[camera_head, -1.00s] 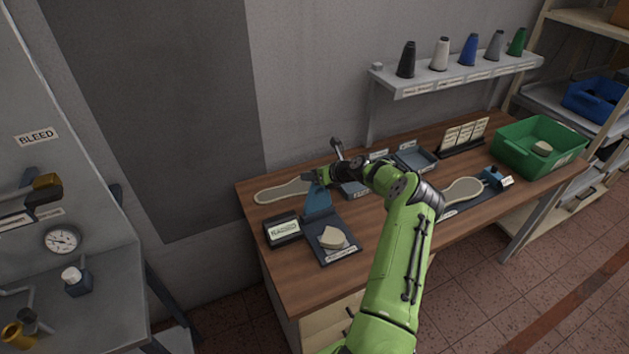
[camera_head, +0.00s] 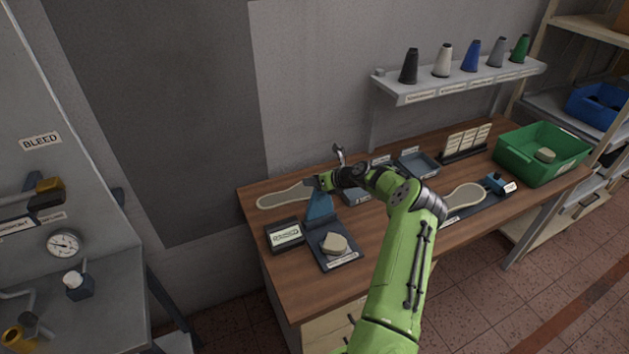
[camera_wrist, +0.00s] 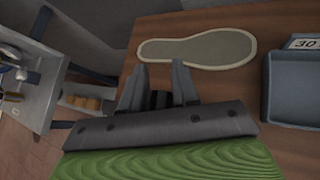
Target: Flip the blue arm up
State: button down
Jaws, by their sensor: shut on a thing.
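The blue arm (camera_head: 320,205) stands raised at the back of a dark base plate (camera_head: 341,262) on the wooden bench, close to upright. My gripper (camera_head: 318,182) is at the blue arm's top end and is shut on it. A pale block (camera_head: 334,243) lies on the base plate in front of the blue arm. In the wrist view my gripper's two fingers (camera_wrist: 158,85) show, but the blue arm cannot be made out between them.
A shoe sole outline (camera_head: 285,197) lies left of my gripper, and a black display box (camera_head: 285,235) stands left of the plate. Small trays (camera_head: 417,163), a second sole fixture (camera_head: 465,196) and a green bin (camera_head: 543,152) are to the right. A shelf (camera_head: 460,78) with several cones hangs above.

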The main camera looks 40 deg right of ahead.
jog(key=shift+s+a+f+g, duration=0.1)
jog(key=shift+s+f+g, duration=0.1)
jog(key=shift+f, duration=0.3)
jog(key=shift+s+a+f+g, duration=0.1)
jog(key=shift+s+f, duration=0.1)
jog(key=shift+f, duration=0.3)
jog(key=c, duration=1)
grip_release()
jog(key=shift+o, duration=0.2)
jog(key=shift+d+r, duration=0.1)
jog(key=shift+r, duration=0.3)
jog(key=s+d+r+p, duration=0.2)
jog(key=d+r+p, duration=0.1)
jog(key=r, duration=0.5)
jog(key=s+d+r+p, duration=0.2)
jog(key=d+r+p, duration=0.1)
jog(key=r, duration=0.6)
jog(key=shift+s+p, duration=0.25)
jog(key=shift+p, duration=0.05)
jog(key=shift+f, duration=0.1)
